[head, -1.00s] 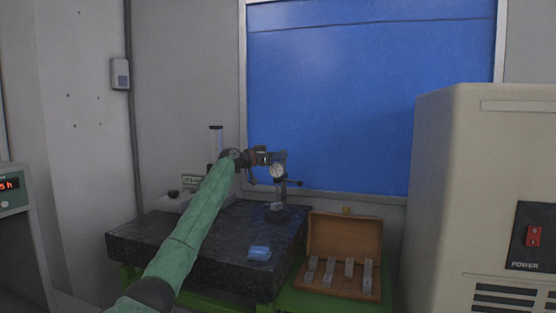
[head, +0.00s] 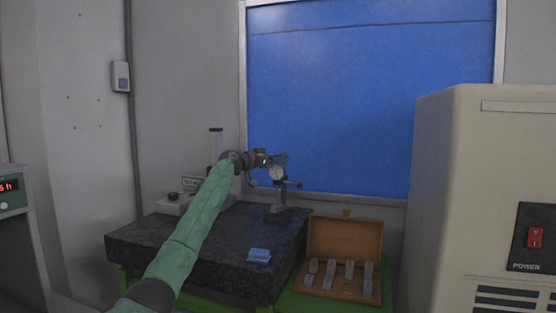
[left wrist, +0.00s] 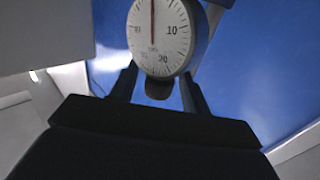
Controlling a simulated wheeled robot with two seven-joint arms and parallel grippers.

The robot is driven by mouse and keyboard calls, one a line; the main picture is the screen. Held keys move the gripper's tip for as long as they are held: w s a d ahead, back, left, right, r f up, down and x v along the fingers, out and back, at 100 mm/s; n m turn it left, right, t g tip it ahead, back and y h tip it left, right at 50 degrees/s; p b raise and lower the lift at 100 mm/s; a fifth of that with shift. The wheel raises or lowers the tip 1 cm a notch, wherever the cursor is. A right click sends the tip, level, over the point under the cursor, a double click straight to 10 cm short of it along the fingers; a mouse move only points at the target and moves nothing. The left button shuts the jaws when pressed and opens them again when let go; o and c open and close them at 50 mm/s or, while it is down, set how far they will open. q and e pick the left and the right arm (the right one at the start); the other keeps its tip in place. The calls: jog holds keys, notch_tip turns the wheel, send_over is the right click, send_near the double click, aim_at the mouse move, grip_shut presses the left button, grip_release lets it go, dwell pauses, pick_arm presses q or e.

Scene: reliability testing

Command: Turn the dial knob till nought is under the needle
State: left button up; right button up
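The dial gauge (head: 277,172), with a round white face, is held on a stand (head: 278,207) on the dark stone plate. In the left wrist view the dial (left wrist: 160,42) fills the top middle. Its needle points straight up, with a 10 on either side and 20 at lower right. The top of the scale is cut off, so the figure under the needle is hidden. My left gripper (left wrist: 160,82) has its fingers apart below the dial, one towards each lower side of the rim; I cannot tell whether they touch it. My right gripper is not in view.
The stone plate (head: 190,245) carries a small blue block (head: 259,255). An open wooden case (head: 345,238) with several metal pieces lies to the right. A beige cabinet (head: 450,180) stands at far right. A blue panel (head: 370,90) is behind the gauge.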

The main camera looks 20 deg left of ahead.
pick_arm(q)
jog(key=b+v, duration=0.2)
jog(key=v, duration=0.5)
jog(key=shift+s+a, duration=0.25)
jog(key=shift+a, duration=0.05)
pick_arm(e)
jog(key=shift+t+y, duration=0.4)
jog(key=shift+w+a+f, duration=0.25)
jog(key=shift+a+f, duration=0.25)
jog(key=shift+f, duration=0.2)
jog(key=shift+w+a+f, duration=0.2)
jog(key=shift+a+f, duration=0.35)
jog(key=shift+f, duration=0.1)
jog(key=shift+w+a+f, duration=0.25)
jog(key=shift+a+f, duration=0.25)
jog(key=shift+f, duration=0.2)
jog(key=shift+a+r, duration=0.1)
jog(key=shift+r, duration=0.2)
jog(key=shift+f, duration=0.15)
